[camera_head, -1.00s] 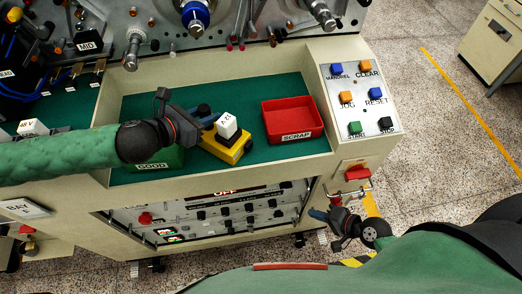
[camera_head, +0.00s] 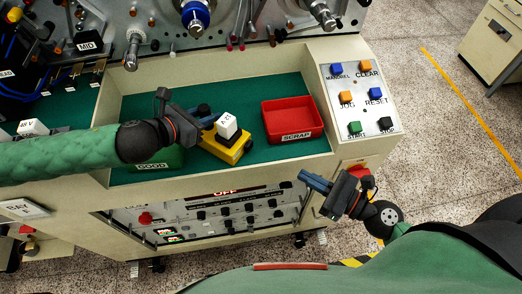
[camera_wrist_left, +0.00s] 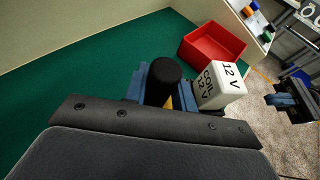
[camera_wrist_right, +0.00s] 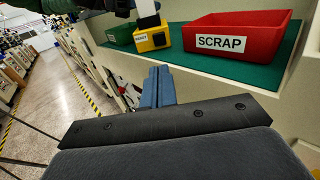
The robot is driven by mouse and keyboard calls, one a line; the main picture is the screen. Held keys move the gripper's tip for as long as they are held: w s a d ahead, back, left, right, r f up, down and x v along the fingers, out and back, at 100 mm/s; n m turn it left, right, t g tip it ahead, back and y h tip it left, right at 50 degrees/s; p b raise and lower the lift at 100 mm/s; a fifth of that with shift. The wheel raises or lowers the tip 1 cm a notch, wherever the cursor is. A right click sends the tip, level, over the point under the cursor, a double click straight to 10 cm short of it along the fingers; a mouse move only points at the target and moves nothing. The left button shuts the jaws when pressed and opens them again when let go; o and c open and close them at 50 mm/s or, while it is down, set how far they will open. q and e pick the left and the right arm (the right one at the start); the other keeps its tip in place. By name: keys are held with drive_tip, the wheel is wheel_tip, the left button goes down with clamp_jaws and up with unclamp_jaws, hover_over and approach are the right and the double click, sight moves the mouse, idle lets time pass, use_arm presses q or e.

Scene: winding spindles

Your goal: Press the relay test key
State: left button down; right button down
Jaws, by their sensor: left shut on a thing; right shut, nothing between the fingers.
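A yellow tester box (camera_head: 225,146) stands on the green work surface, and it also shows in the right wrist view (camera_wrist_right: 152,40). A white block marked 12 V coil (camera_head: 227,126) sits on it; its lettering is readable in the left wrist view (camera_wrist_left: 222,85). My left gripper (camera_head: 206,118) is at the box's left end, shut on a black round-topped knob (camera_wrist_left: 163,80) beside the white block. Whether this knob is the test key I cannot tell. My right gripper (camera_head: 312,183) is shut and empty, in front of the cabinet, below the red scrap bin and apart from the tester.
A red scrap bin (camera_head: 290,106) stands right of the tester, and a green good bin (camera_head: 158,160) is partly hidden under my left arm. A button panel (camera_head: 358,98) is at right. The cabinet's front rim (camera_head: 250,173) lies between my right gripper and the tester.

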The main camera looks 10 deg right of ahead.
sight(251, 147)
idle(0.4)
drive_tip(key=shift+x, duration=7)
